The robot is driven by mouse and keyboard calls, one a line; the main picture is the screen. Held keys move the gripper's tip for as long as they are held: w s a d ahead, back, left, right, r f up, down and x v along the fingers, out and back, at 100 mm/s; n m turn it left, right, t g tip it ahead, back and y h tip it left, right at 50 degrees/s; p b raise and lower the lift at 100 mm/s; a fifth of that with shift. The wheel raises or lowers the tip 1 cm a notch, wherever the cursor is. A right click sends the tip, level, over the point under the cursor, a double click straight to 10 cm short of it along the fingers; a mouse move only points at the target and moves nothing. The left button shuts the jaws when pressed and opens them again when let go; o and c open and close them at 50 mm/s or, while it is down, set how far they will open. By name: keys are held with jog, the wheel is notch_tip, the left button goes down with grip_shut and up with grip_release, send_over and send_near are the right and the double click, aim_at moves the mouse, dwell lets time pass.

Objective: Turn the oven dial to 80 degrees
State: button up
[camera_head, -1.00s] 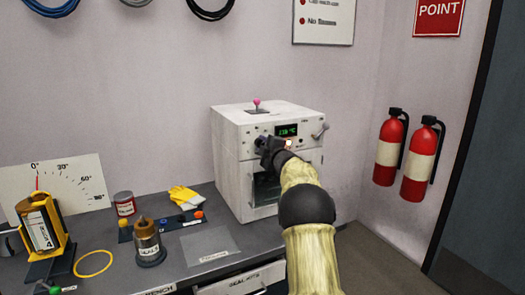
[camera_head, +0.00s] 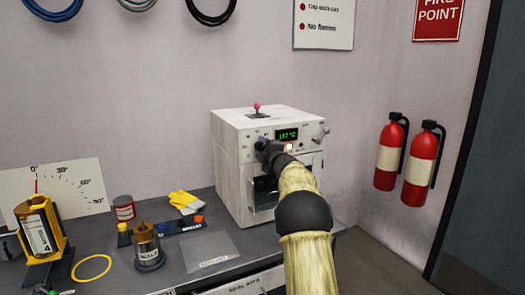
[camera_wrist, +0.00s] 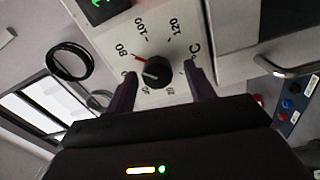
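The white oven (camera_head: 230,165) stands on the bench in the head view, its front partly hidden by my arm. Its black round dial (camera_wrist: 155,73) shows in the wrist view, on a pale scale plate with 80, 100 and 120 readable. A red mark lies at the dial's upper left edge, close to the 80 label. A pale line on the dial face points roughly left. My gripper (camera_wrist: 163,82) is open, its dark fingers on either side of the dial with gaps showing. In the head view my gripper (camera_head: 268,152) is at the oven front, hiding the dial.
A green display (camera_head: 287,134) is lit above the dial; its digits are small. Yellow gloves (camera_head: 185,201) and a dark metal cylinder (camera_head: 148,248) are on the bench to the left.

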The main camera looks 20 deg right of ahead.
jog(key=shift+s, duration=0.1)
jog(key=s+b, duration=0.3)
jog(key=s, duration=1.4)
jog(key=shift+d+f, duration=0.2)
jog(key=shift+d, duration=0.1)
